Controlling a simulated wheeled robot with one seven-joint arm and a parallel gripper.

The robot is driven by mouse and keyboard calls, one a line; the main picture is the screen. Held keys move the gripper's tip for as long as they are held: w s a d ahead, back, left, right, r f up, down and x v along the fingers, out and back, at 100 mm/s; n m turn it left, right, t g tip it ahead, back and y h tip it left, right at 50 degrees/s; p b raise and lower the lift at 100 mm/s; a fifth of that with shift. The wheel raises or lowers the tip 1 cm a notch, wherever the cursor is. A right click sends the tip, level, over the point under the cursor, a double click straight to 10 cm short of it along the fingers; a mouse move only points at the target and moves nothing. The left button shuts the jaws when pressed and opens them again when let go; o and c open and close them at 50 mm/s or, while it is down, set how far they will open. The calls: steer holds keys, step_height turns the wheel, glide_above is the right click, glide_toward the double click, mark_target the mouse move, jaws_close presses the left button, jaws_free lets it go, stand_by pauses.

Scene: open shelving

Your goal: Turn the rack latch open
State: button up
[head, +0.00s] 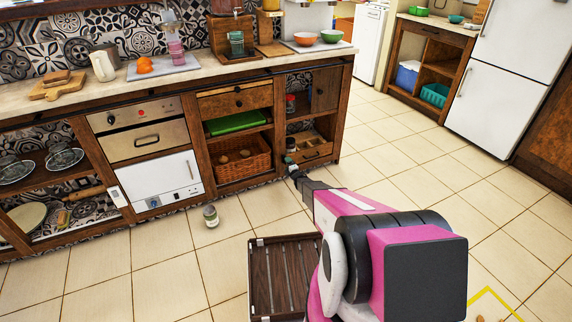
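My arm reaches from the lower right toward the counter's open shelving. My gripper (291,168) is at its far end, small and dark, low in front of the shelving's right part. Whether its fingers are open or shut is too small to tell. It overlaps the area beside a small wooden drawer (317,153) in the lower right compartment; I cannot tell whether it touches anything. No rack latch can be made out in the head view. A dark slatted wooden rack (262,280) stands on the floor at the bottom centre, partly hidden by my arm.
A small jar (211,216) stands on the tiled floor left of my arm. A wicker basket (240,162) and a green tray (236,122) sit in the middle shelves. A white fridge (510,80) stands at the right.

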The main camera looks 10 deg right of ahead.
steer(key=v, duration=0.7)
steer(key=shift+r, duration=0.15)
